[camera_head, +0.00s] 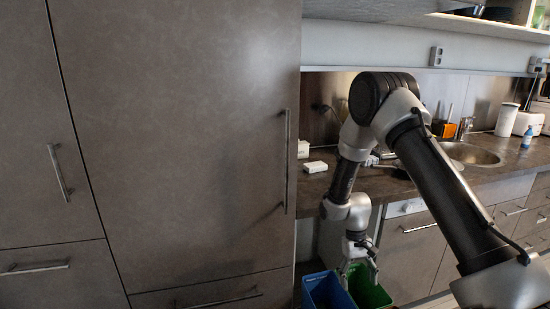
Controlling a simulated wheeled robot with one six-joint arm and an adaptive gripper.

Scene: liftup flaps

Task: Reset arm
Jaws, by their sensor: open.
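My gripper (360,267) hangs down at the end of my bent arm (351,170), at the lower middle of the head view. Its fingers look apart, with nothing seen between them. It is over or just in front of a green bin (369,292); I cannot tell how far above it is. A blue bin (327,291) stands to the left of the green one. The bottoms of both bins are cut off by the picture edge.
A tall brown cabinet (180,120) with metal handles fills the left. A counter (395,184) with a sink (470,154), a soap bottle (527,137) and a white box (315,167) runs behind my arm. Drawers (510,212) are below, an upper cabinet (430,20) above.

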